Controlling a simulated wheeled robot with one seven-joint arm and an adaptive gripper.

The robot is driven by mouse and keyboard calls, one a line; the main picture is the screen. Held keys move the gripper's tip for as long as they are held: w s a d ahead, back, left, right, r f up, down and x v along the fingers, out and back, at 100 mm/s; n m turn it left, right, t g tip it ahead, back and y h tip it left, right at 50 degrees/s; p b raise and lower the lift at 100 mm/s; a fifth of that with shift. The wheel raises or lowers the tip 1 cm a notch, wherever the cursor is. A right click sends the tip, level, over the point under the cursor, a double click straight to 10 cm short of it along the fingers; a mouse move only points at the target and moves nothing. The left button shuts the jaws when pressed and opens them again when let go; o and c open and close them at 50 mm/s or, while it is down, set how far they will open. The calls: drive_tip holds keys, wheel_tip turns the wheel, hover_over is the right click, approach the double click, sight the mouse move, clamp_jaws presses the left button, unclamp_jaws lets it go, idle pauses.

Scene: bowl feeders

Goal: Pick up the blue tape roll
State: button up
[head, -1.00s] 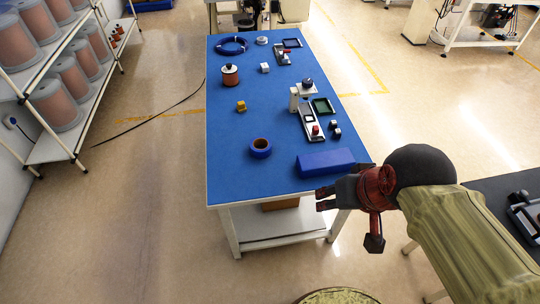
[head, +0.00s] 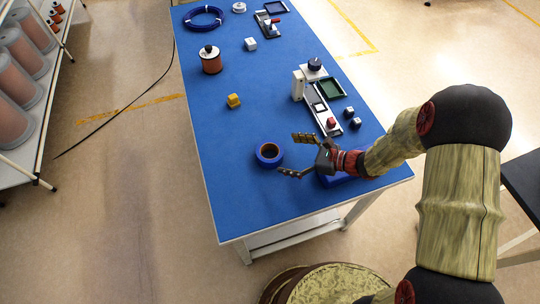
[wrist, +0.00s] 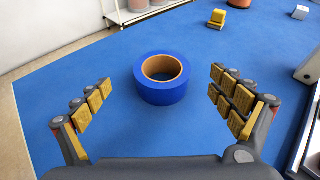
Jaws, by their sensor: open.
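The blue tape roll (head: 269,155) lies flat on the blue table top (head: 225,190), near its front half. In the wrist view the tape roll (wrist: 161,90) shows its brown core and sits ahead of my gripper, centred between the fingers. My gripper (head: 293,154) is open and empty, just right of the roll in the head view. In the wrist view both fingers of my gripper (wrist: 160,105) are spread wide, with the roll apart from each pad. I cannot tell the exact height of the fingers above the table.
A blue box (head: 340,180) lies partly hidden under my gripper. A fixture with a grey rail (head: 322,108) stands to the right, beside small dark cubes (head: 351,118). A yellow block (head: 233,100) and a copper spool (head: 210,60) stand farther back. The table left of the roll is clear.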

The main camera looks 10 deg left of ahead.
sight(262, 149)
drive_tip(key=shift+w+a+f+m+b, duration=0.15)
drive_tip(key=shift+w+a+f, duration=0.05)
drive_tip(key=shift+a+f, duration=0.3)
drive_tip(key=shift+w+a+f+m+b, duration=0.15)
drive_tip(key=shift+a+f, duration=0.3)
drive_tip(key=shift+f, duration=0.05)
drive_tip(key=b+x, duration=0.2)
drive_tip(key=x, duration=0.3)
drive_tip(key=shift+w+a, duration=0.1)
drive_tip(key=shift+a, duration=0.35)
drive_tip(key=shift+c, duration=1)
drive_tip(key=c, duration=1.1)
drive_tip(key=shift+r, duration=0.15)
drive_tip(key=shift+c, duration=0.5)
